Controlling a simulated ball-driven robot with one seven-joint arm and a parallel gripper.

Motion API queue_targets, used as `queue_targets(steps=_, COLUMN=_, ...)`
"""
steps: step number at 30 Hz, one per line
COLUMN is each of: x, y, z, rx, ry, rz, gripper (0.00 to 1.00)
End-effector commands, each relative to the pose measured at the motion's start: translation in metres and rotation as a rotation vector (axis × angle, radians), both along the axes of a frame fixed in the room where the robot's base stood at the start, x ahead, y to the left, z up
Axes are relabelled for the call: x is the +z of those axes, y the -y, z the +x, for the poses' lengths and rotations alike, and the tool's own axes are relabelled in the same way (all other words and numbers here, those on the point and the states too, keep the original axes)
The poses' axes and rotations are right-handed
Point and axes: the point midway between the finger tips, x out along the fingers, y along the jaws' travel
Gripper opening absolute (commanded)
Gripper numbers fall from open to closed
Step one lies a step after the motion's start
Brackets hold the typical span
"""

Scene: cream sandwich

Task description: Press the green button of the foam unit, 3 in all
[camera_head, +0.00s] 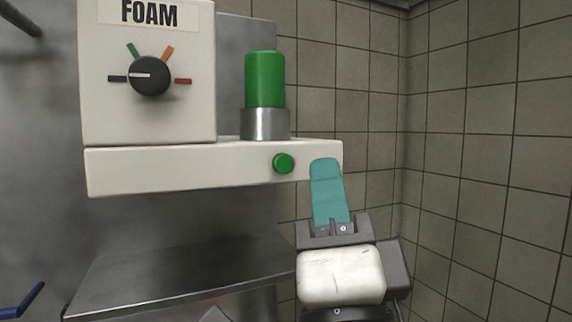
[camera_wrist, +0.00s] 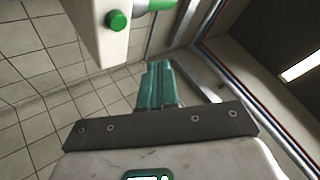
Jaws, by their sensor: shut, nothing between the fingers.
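The foam unit (camera_head: 120,170) is a cream box with a front ledge and a "FOAM" label. Its round green button (camera_head: 283,163) is on the ledge's front face, near the right end. The button also shows in the wrist view (camera_wrist: 118,20), at the upper left. My gripper (camera_head: 325,163) has teal fingers, shut and empty. In the head view the fingertips appear just right of the button, overlapping the ledge's right end. In the wrist view the fingertips (camera_wrist: 158,66) are apart from the button, below and right of it.
A black knob (camera_head: 149,75) with coloured marks is on the unit's upper panel. A green cylinder in a metal collar (camera_head: 265,95) stands on the ledge. A metal shelf (camera_head: 180,275) is below. Tiled walls (camera_head: 480,130) are at the right.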

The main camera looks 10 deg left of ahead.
Motion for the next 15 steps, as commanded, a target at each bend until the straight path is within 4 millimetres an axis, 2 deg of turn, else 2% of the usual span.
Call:
queue_targets(steps=6, x=0.000, y=-0.016, z=0.025, rx=-0.002, ry=-0.001, rz=-0.001, gripper=0.00)
queue_targets(steps=8, x=-0.005, y=-0.020, z=0.030, rx=-0.001, ry=0.001, rz=0.001, gripper=0.00)
queue_targets(steps=15, x=-0.002, y=-0.030, z=0.044, rx=-0.001, ry=0.001, rz=0.001, gripper=0.00)
